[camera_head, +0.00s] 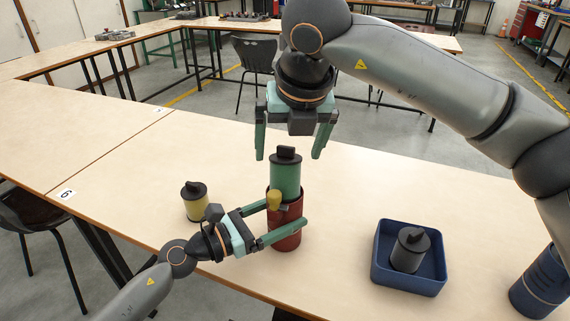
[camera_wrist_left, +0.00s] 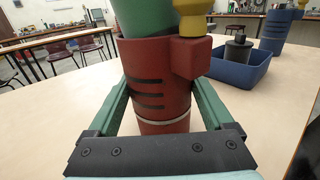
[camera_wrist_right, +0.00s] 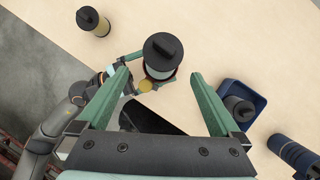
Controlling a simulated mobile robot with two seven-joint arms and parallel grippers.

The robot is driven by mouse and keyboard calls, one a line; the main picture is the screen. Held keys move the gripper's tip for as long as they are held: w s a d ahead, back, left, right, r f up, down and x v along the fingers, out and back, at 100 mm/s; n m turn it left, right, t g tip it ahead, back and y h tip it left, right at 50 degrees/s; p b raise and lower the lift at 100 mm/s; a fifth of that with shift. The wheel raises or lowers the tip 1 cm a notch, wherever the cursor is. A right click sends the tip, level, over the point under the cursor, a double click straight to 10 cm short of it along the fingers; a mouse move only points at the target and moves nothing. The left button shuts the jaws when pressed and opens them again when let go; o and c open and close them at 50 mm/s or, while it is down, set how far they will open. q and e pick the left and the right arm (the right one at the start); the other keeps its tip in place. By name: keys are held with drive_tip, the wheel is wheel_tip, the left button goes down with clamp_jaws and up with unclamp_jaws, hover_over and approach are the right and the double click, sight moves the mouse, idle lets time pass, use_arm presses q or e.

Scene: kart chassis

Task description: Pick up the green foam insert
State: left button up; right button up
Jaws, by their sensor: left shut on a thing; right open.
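The green foam insert (camera_head: 285,178) is a green cylinder with a black knobbed cap. It stands upright, partly inside a red canister (camera_head: 284,228) with a yellow knob on its side. My left gripper (camera_head: 271,221) is shut around the red canister, which also shows in the left wrist view (camera_wrist_left: 160,92). The insert's lower part is hidden in the canister. My right gripper (camera_head: 290,155) is open and points down above the insert, its fingers apart on both sides and not touching it. In the right wrist view the insert's black cap (camera_wrist_right: 162,52) lies between the fingertips.
A yellow insert (camera_head: 195,202) with a black cap stands on the table to the left. A blue tray (camera_head: 408,283) at the right holds a grey insert (camera_head: 409,252) with a black cap. A blue canister (camera_head: 543,285) is at the right edge. The table behind the red canister is clear.

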sight(286, 167)
drive_tip(key=x, duration=0.8)
drive_tip(key=shift+d+f, duration=0.1)
drive_tip(key=shift+f, duration=0.15)
drive_tip(key=c, duration=1.4)
wheel_tip(286, 167, up, 10)
drive_tip(key=shift+f, duration=0.15)
drive_tip(key=r+t, duration=0.1)
drive_tip(key=t, duration=0.1)
drive_tip(key=shift+s+r+n+t, duration=0.3)
drive_tip(key=shift+s+r+n, duration=0.1)
drive_tip(key=shift+t, duration=0.3)
wheel_tip(286, 167, down, 10)
drive_tip(key=shift+r, duration=0.2)
